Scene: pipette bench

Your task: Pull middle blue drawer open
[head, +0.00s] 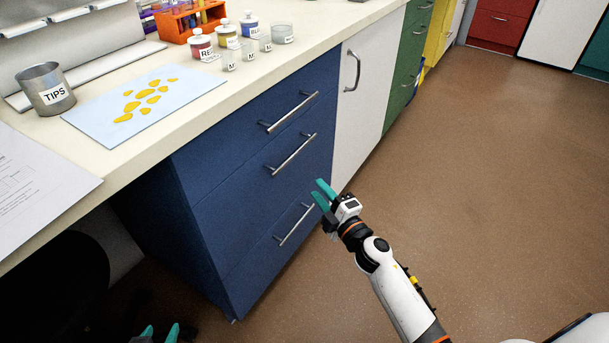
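The blue cabinet has three stacked drawers, all shut flush. The middle blue drawer (240,195) carries a slanting silver bar handle (292,154). My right gripper (318,192) has teal fingers spread apart with nothing between them. In the picture it is below and to the right of the middle handle, near the right edge of the cabinet front, and apart from that handle. My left gripper (159,331) shows only two teal fingertips at the bottom edge, apart and empty, left of the cabinet's lower corner. The rest of it is out of frame.
The top drawer handle (290,113) and bottom drawer handle (295,224) lie above and below. A white cabinet door (362,100) adjoins on the right. The worktop holds a TIPS cup (46,90), a blue sheet (95,118) and jars. Open brown floor (480,180) lies right.

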